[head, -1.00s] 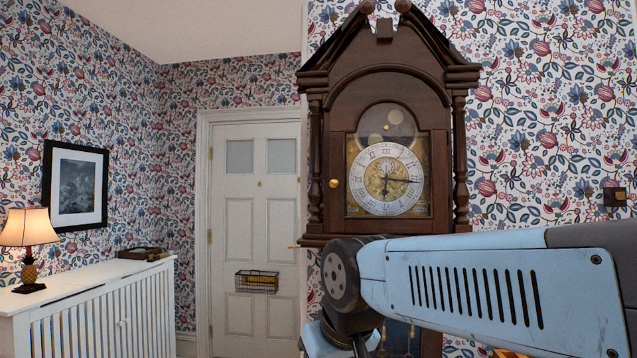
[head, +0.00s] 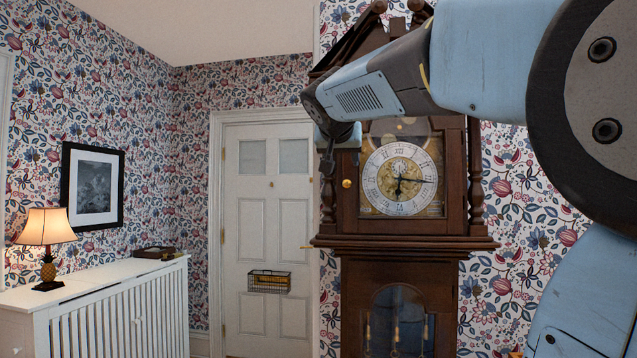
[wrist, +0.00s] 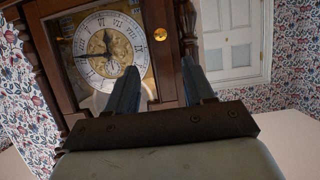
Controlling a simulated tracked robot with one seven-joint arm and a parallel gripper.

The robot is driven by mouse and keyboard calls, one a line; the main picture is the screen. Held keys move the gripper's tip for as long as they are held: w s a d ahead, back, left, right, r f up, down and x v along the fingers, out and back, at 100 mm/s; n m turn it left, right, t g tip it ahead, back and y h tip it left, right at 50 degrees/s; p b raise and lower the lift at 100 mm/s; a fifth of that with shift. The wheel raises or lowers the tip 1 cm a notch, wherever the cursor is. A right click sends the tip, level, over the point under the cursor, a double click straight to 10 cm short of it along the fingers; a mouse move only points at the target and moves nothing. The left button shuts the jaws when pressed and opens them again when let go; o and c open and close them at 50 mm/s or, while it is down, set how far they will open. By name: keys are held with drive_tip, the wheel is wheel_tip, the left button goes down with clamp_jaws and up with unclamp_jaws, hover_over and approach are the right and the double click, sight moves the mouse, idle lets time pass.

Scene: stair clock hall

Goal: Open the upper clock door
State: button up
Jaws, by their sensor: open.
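The upper clock door (head: 350,205) is a dark wood frame around a glazed dial (head: 402,179) with a white numeral ring, and it looks shut. Its round brass knob (head: 347,184) is on the door's left side. In the wrist view the dial (wrist: 113,47) is upside down and the knob (wrist: 161,34) shows beyond the fingertips, between their lines. My gripper (wrist: 168,85) is open and empty, its two fingers apart and short of the knob. In the head view my gripper (head: 328,155) hangs at the clock's upper left, partly hidden by my wrist.
The clock's lower case has an arched window (head: 398,320) showing weights. A white panelled room door (head: 268,220) with a wire basket (head: 269,281) is to the left. A white radiator cover (head: 130,300) bears a lit lamp (head: 47,240). Floor lies open before the room door.

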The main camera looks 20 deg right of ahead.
sight(347, 183)
drive_tip(key=x, duration=1.3)
drive_tip(key=shift+w+f, duration=0.15)
drive_tip(key=shift+c, duration=0.5)
clamp_jaws()
